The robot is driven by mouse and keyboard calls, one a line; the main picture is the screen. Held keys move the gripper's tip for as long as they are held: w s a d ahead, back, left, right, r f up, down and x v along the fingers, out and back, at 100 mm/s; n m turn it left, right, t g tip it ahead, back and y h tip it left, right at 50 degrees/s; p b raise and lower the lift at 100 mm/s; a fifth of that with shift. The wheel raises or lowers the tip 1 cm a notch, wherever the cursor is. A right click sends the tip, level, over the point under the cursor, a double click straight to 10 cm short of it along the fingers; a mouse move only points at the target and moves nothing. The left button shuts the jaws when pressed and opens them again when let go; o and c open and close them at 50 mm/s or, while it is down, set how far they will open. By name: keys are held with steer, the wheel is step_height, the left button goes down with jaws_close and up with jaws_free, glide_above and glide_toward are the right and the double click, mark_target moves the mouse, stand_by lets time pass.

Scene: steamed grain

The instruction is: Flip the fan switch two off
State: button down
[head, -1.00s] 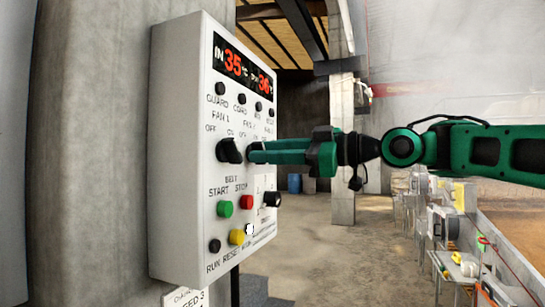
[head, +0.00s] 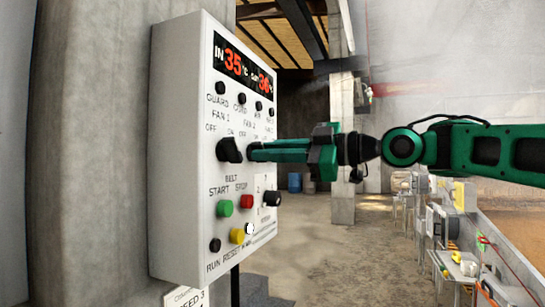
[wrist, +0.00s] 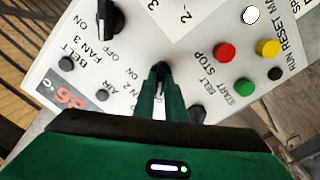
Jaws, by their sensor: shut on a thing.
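The fan 2 switch (wrist: 160,66) is a small dark knob on the white control panel (head: 185,150). It shows between my fingertips in the wrist view, mostly hidden by them; its exact position cannot be read. My gripper (head: 251,151) reaches in from the right, level, and is shut on this switch; it also shows in the wrist view (wrist: 160,75). The black fan 1 switch (head: 230,149) stands just left of my fingertips. The fan 3 switch (wrist: 107,18) shows in the wrist view and is hidden behind my gripper in the head view.
Below are a green start button (head: 225,208), a red stop button (head: 247,202), a yellow button (head: 236,237) and a black dial (head: 272,199). A red digit display (head: 243,72) is at the top. A concrete pillar (head: 90,150) stands left; open floor lies right.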

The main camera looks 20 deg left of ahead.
steer(key=c, duration=1.8)
jaws_free()
steer(key=shift+d, duration=0.15)
steer(key=d, duration=1)
steer(key=shift+s+d, duration=0.3)
